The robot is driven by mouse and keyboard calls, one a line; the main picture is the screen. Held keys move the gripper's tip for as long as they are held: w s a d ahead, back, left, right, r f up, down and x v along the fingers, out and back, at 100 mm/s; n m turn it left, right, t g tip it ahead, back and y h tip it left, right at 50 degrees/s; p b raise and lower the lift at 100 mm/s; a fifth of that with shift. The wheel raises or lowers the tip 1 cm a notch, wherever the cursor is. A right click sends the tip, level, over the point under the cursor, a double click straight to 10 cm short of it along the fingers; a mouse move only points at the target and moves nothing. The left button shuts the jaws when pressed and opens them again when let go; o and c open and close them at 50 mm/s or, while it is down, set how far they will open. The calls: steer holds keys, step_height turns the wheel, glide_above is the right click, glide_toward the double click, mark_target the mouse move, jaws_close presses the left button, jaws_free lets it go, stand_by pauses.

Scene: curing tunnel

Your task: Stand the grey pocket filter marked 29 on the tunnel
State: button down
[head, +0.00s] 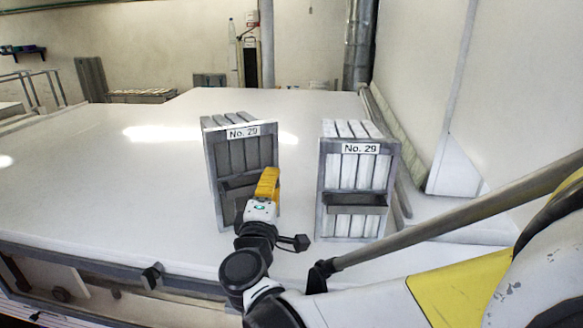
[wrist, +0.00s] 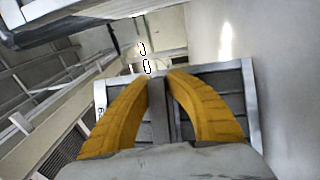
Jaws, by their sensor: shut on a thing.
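The grey pocket filter (head: 232,155), labelled No. 29, has grey pockets in a grey frame with a tray-like ledge low on its front. It is roughly upright, leaning slightly, at the near part of the white tunnel top (head: 90,190). I cannot tell whether its base touches the top. My gripper (head: 268,182) is at its front right. In the wrist view, the yellow fingers (wrist: 159,76) are shut on a narrow grey part of the filter (wrist: 222,80). My gripper hides part of the filter's lower front.
A second filter (head: 360,172), also labelled No. 29 but with white pockets, stands upright just to the right, with a narrow gap between. A white wall panel (head: 420,90) rises behind it. The tunnel top is clear to the left and behind. Its front edge has a dark knob (head: 152,274).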

steer(key=shift+f, duration=0.2)
steer(key=c, duration=1.3)
jaws_free()
steer(key=shift+s, duration=0.1)
steer(key=s, duration=0.4)
steer(key=s+f, duration=0.1)
steer(key=s, duration=0.6)
steer(key=shift+s+a+f, duration=0.15)
steer(key=shift+s+a, duration=0.05)
steer(key=shift+s, duration=0.2)
